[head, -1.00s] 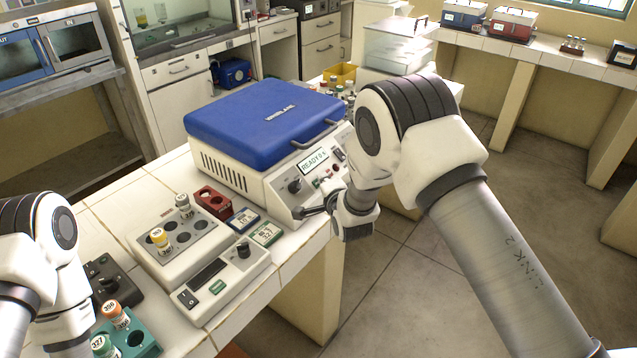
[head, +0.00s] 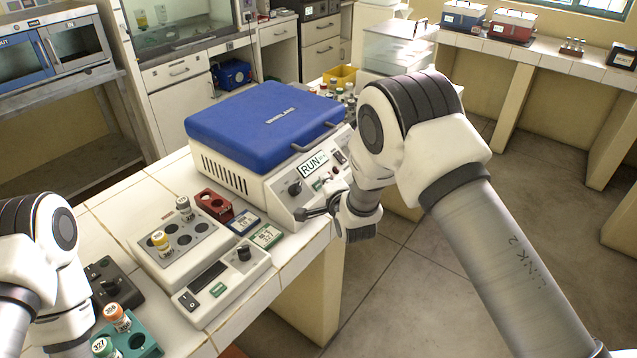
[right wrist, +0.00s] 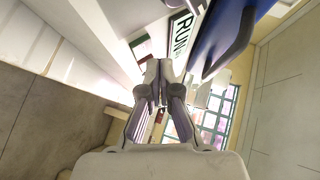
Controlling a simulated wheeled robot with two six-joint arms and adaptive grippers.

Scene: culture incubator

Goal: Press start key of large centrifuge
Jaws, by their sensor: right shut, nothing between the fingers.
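The large centrifuge (head: 218,174) stands on the tiled bench with its blue lid (head: 265,122) closed. Its front display (head: 313,164) reads "RUN". Below the display are a dark knob (head: 295,188) and small keys (head: 318,184). In the right wrist view the shut fingers (right wrist: 161,75) point at the panel, just below the "RUN" display (right wrist: 181,38). The fingers hide the key there, so I cannot tell whether they touch it. My left arm shows at the left edge; its gripper is out of view.
A vial block (head: 150,262), a control box (head: 225,283), a red rack (head: 213,203) and a teal rack (head: 150,350) stand on the bench left of the centrifuge. A yellow bin (head: 341,75) is behind it. The floor at right is clear.

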